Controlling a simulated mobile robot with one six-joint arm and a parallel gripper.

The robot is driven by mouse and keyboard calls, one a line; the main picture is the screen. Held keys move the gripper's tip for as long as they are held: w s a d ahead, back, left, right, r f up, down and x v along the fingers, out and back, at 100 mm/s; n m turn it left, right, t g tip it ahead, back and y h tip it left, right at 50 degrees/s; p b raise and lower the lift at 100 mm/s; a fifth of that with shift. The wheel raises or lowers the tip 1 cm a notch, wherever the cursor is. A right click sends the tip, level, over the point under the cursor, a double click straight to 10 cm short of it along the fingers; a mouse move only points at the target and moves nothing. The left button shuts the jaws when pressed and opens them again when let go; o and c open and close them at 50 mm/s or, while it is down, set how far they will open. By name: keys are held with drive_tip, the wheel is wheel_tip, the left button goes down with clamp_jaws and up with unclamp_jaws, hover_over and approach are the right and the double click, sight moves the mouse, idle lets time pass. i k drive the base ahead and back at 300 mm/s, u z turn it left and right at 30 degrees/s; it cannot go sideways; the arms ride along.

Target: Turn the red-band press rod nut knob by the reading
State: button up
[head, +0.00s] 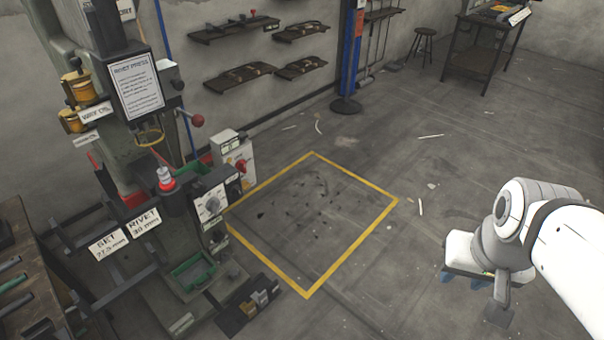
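The rivet press (105,130) stands at the left in the head view, with a sign headed "RIVET PRESS" (136,86). A metal rod end or nut (164,174) stands upright on it above a red band (167,186). A pale panel with a round grey dial or knob (212,204) is just right of it. Two white tags hang in front: "SET" (109,243) and "RIVET" (144,219), both in mm; their digits are too small to read surely. My gripper (484,278) is at the lower right, far from the press, partly hidden by my white arm; its fingers are unclear.
A red ball lever (198,120) and a white box with a red knob (237,160) are by the press. A green tray (194,276) sits low in front. A blue post (349,60) and dark table (482,45) stand behind.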

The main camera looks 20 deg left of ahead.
sight(225, 258)
drive_tip(key=z, duration=0.45)
drive_tip(key=k, duration=1.6)
drive_tip(key=u, duration=1.35)
drive_tip(key=i, duration=1)
drive_tip(key=u, duration=0.15)
